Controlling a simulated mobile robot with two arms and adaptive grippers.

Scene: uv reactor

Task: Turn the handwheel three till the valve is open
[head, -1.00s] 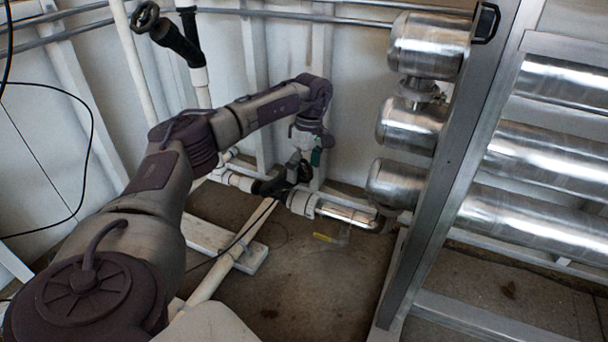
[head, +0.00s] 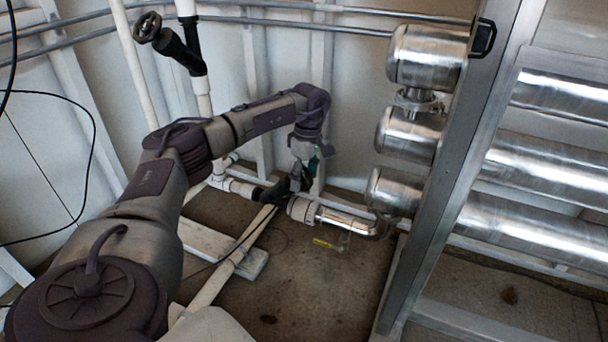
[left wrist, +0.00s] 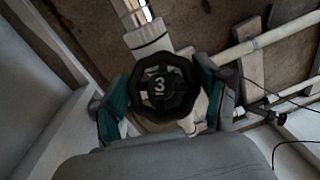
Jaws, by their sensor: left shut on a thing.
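The handwheel three (left wrist: 160,110) is black, round and marked with a white 3 in the left wrist view. My left gripper (left wrist: 162,108) is shut on it, with a green-edged finger on each side of the rim. In the head view my left gripper (head: 302,172) is down at the valve on the low pipe. The black valve body (head: 274,190) shows just left of it, while the wheel is mostly hidden by the gripper there. I cannot see from these frames how far the valve is open. My right gripper is not in view.
Another black handwheel (head: 147,27) sits on an upright pipe at the upper left. Shiny steel cylinders (head: 408,135) and a metal frame post (head: 450,170) stand to the right. A white wall is close behind. The floor (head: 310,285) in front of the low pipe is mostly clear.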

